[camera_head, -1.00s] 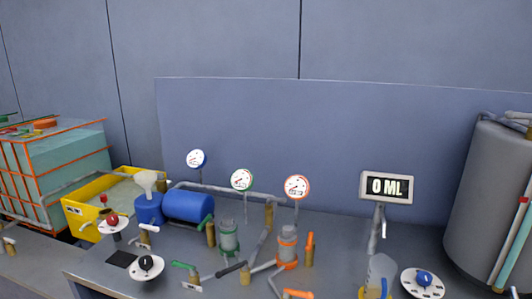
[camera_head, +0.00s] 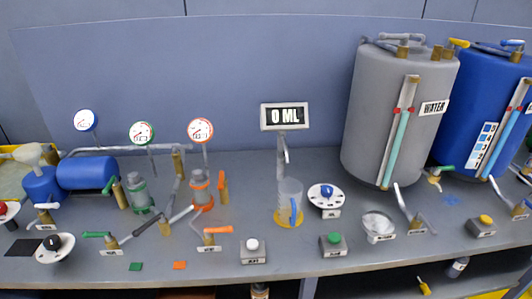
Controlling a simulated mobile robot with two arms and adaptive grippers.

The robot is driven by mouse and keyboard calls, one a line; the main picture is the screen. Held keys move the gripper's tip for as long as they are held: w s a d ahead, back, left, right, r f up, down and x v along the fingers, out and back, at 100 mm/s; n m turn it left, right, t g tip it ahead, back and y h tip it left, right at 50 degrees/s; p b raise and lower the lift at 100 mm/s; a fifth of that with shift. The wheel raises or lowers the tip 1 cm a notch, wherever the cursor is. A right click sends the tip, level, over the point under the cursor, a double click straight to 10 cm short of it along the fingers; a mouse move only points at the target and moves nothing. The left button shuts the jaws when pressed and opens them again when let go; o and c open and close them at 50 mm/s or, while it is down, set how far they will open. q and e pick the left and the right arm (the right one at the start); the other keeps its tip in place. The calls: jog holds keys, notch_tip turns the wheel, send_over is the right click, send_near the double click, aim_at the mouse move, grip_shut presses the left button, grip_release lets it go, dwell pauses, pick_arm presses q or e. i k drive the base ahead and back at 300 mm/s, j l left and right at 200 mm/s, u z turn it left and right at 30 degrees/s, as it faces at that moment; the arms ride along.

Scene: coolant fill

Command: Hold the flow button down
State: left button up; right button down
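Several push buttons on small grey boxes stand along the front of the bench. One has a white button (camera_head: 252,245), one a green button (camera_head: 334,239), and one at the right a yellow button (camera_head: 485,220). Their labels are too small to read, so I cannot tell which is the flow button. A display (camera_head: 285,116) reads 0 ML above a spout (camera_head: 283,150). A clear jug (camera_head: 289,200) with a blue handle stands on a yellow round base below the spout. Neither gripper is in view.
A grey tank (camera_head: 375,110) labelled WATER and a blue tank (camera_head: 465,95) stand at the right. A dial with a blue knob (camera_head: 327,192) is beside the jug. Gauges (camera_head: 201,130), valves and a blue cylinder (camera_head: 87,172) fill the left. A shelf below holds a small bottle (camera_head: 457,267).

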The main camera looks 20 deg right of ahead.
aim_at(334, 238)
jog(key=z, duration=1.2)
